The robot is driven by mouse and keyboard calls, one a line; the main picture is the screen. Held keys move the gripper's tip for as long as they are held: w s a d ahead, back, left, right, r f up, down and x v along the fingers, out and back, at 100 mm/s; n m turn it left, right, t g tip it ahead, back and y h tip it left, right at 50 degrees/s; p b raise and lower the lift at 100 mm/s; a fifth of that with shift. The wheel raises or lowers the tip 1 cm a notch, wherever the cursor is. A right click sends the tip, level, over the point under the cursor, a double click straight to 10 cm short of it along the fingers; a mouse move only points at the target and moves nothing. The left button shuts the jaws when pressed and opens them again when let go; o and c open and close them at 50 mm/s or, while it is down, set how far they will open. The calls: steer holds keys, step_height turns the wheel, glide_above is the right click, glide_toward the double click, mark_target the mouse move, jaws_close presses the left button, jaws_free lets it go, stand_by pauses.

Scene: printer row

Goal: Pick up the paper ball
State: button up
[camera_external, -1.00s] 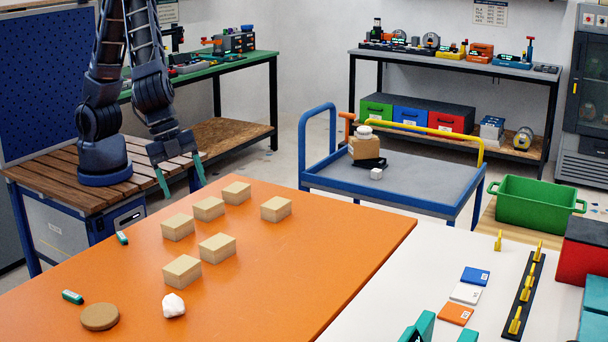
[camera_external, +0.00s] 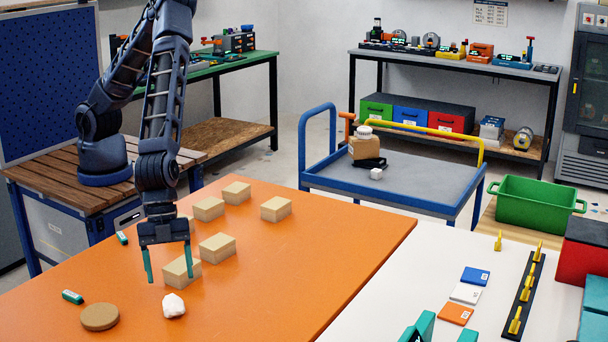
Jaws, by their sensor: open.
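The paper ball (camera_external: 174,305) is a small crumpled white lump on the orange table (camera_external: 300,270), near its front. My gripper (camera_external: 168,279) points down with its two teal fingers apart and nothing between them. In the picture it is just above the paper ball and overlaps a tan block (camera_external: 183,272). I cannot tell its exact height or depth relative to the ball.
Several tan blocks stand behind the ball, including one to its upper right (camera_external: 217,248). A round brown disc (camera_external: 100,317) and a small teal item (camera_external: 72,297) lie to the left. The orange surface right of the ball is clear.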

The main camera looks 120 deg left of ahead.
mark_target(172, 300)
steer(key=shift+s+x, duration=0.15)
steer(key=shift+x, duration=1.7)
steer(key=shift+s+x, duration=0.15)
steer(key=shift+x, duration=1.7)
steer(key=shift+a+f, duration=0.1)
steer(key=shift+f, duration=0.05)
steer(key=c, duration=1.1)
